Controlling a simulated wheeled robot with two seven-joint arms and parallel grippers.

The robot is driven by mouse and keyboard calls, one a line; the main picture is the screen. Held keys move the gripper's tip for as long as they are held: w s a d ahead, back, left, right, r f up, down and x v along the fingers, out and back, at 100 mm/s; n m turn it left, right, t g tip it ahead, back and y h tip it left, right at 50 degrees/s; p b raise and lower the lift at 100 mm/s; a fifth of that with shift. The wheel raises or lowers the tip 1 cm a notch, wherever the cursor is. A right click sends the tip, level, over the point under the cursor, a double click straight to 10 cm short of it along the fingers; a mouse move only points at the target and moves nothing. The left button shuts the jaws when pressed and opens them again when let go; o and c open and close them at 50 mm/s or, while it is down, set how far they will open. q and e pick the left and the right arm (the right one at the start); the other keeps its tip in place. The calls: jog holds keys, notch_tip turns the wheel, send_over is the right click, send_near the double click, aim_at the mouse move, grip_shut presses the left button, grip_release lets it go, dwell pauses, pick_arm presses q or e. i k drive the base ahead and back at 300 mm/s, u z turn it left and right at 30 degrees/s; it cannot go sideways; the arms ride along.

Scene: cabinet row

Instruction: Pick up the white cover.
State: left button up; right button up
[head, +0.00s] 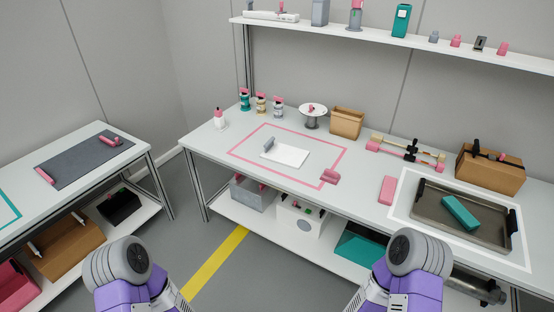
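A flat white panel (289,155), which appears to be the white cover, lies on the workbench inside a pink rectangular outline (235,153). A small grey upright block (268,145) stands at its left end. A pink piece (330,176) sits at the outline's near right corner, apart from the panel. Only purple and grey links of my two arms show at the bottom edge, left and right. Neither gripper is in view, and nothing touches the panel.
A grey tray (428,207) with a teal block (460,212) is on the bench's right. A cardboard box (347,122), a round stand (312,111) and small bottles line the back. A wall shelf (380,36) hangs above. A second table (110,172) stands left.

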aim_at(287, 155)
jog(key=u, duration=0.6)
jog(key=i, duration=1.85)
jog(key=z, duration=0.75)
